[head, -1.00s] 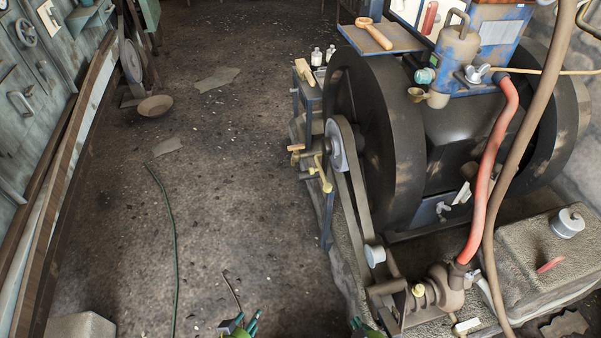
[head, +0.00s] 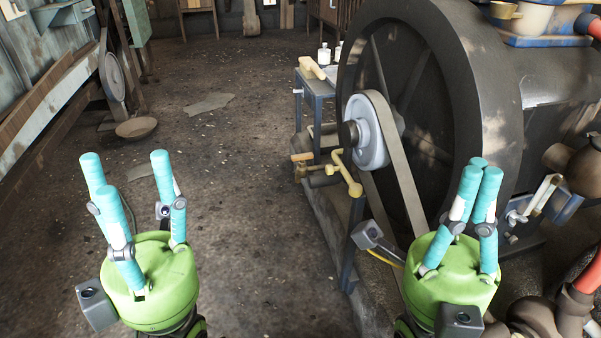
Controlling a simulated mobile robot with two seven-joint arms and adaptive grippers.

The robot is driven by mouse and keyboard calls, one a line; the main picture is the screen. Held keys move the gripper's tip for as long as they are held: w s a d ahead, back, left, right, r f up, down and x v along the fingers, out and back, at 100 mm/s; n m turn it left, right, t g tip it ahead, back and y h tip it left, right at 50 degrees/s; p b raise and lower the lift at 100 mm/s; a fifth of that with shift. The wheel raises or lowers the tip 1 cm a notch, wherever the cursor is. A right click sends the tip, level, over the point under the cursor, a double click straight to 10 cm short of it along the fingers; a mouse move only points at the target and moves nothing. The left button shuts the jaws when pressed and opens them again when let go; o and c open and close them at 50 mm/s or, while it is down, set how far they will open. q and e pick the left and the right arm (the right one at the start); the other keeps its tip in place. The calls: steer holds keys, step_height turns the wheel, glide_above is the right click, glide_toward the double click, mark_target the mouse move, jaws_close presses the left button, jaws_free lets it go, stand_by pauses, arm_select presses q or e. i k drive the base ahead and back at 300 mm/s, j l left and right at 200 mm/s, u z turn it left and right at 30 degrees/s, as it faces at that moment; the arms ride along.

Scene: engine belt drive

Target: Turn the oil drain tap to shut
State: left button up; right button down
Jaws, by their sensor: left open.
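I cannot tell for certain which fitting is the oil drain tap. One candidate is the pale-handled lever (head: 545,194) on the blue engine base at the right. Another is the yellow brass handle (head: 346,174) below the belt pulley, near the middle. My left gripper (head: 127,163) is open and empty at the lower left, over the floor and apart from both. My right gripper (head: 477,168) is in front of the big flywheel, left of the pale-handled lever. Its fingers appear close together and nothing shows between them, but their gap is unclear from this angle.
The dark flywheel (head: 450,110), pulley (head: 368,130) and belt (head: 398,165) stand close behind my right gripper. A small blue stand (head: 318,88) holds bottles. A bowl (head: 137,128) lies on the floor. The floor between my grippers is clear.

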mark_target(302, 157)
steer(key=i+j+u, duration=0.35)
steer(key=i+j, duration=0.75)
